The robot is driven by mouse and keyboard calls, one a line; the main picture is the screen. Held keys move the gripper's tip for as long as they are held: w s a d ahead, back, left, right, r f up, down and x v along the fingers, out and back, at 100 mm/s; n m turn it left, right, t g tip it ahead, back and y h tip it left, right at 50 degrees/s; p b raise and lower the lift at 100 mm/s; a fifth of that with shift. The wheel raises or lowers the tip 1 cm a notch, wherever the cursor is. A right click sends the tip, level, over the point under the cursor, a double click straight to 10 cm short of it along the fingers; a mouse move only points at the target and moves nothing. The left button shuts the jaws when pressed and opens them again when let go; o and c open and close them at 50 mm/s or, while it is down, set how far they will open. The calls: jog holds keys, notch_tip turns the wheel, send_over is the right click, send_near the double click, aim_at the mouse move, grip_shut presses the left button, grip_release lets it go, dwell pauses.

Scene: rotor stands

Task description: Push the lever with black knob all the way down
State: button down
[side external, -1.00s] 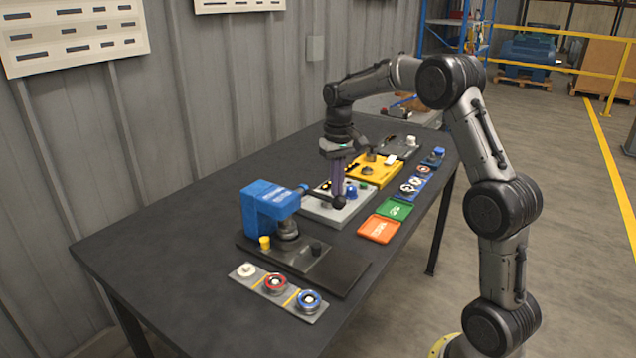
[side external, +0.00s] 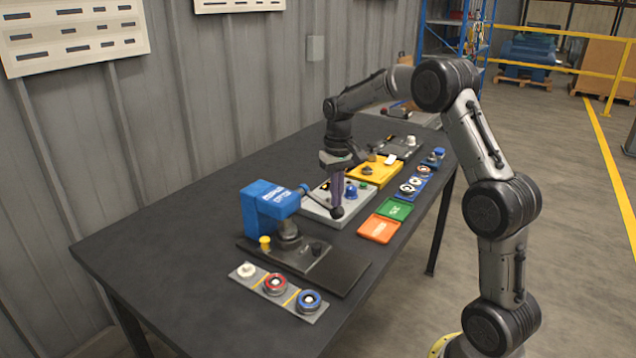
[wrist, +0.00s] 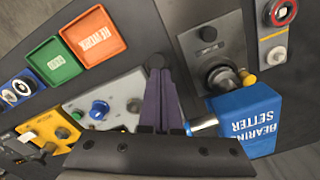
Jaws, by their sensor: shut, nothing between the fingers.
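The blue bearing setter (side external: 268,205) stands on a dark base at the table's near part; it also shows in the wrist view (wrist: 250,118). The fingers hide most of the lever rod there; contact is not fully clear.
A grey panel with a blue knob (side external: 352,190) lies right behind the lever. A yellow panel (side external: 374,172), a green tray (side external: 395,209) and an orange tray (side external: 379,229) are beyond and to the right. A strip with round parts (side external: 277,286) lies in front.

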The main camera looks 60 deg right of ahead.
notch_tip(320, 180, up, 13)
dwell(1.6)
jog(key=s+a+r+n+t, duration=0.2)
jog(key=s+a+r, duration=0.2)
jog(key=s+a, duration=0.25)
jog(key=s+a+r+n+t, duration=0.1)
jog(key=s+a+r, duration=0.4)
jog(key=a, duration=0.3)
jog(key=s+a+f+n+t, duration=0.1)
jog(key=s+a+f, duration=0.1)
jog(key=s+f, duration=0.4)
jog(key=s+a+f+n+t, duration=0.1)
jog(key=s+a+f+n, duration=0.1)
jog(key=s+f, duration=0.5)
jog(key=shift+s+a+f+t, duration=0.2)
jog(key=shift+a+t, duration=0.1)
jog(key=shift+a, duration=0.45)
